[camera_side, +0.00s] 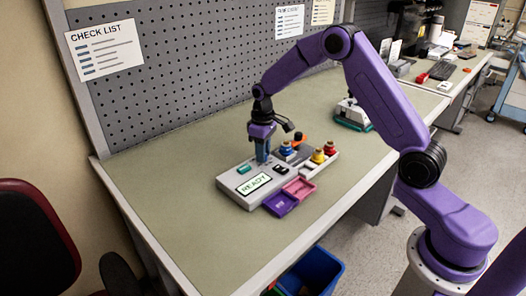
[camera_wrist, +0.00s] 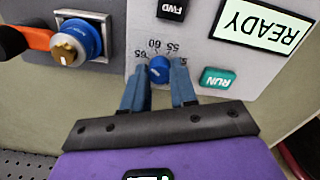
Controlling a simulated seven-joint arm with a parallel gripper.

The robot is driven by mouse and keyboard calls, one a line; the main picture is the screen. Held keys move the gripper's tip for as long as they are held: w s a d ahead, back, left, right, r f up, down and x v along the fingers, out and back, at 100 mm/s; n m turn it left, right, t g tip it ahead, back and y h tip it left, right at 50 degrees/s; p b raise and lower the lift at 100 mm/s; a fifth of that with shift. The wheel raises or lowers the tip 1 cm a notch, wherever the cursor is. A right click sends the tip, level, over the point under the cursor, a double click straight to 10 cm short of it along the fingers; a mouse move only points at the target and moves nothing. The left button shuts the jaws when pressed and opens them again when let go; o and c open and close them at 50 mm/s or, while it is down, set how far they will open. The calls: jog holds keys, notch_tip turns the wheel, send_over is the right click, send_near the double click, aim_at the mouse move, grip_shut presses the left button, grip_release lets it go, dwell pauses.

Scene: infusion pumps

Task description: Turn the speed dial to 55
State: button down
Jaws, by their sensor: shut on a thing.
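The speed dial (camera_wrist: 159,70) is a small round blue knob on the grey pump panel (camera_wrist: 200,55) in the wrist view. The numbers 60, 55 and 65 show upside down around it, with another partly hidden by a finger. Which number the dial points to is too small to tell. My gripper (camera_wrist: 160,80) has its blue fingers on both sides of the dial, shut on it. In the side view my gripper (camera_side: 262,158) reaches straight down to the pump (camera_side: 236,188) and hides the dial.
Beside the dial are a green RUN button (camera_wrist: 217,79), a black FWD button (camera_wrist: 172,9) and a READY display (camera_wrist: 262,25). A blue-and-gold connector (camera_wrist: 76,42) with an orange lever (camera_wrist: 36,38) is close by. Purple (camera_side: 280,203) and pink (camera_side: 299,188) trays adjoin the pump.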

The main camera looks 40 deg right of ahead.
jog(key=m, duration=1.1)
jog(key=shift+r+m, duration=0.1)
jog(key=shift+m, duration=2)
jog(key=shift+d, duration=0.1)
jog(key=c, duration=0.9)
grip_release()
notch_tip(320, 180, up, 17)
jog(key=shift+r, duration=0.2)
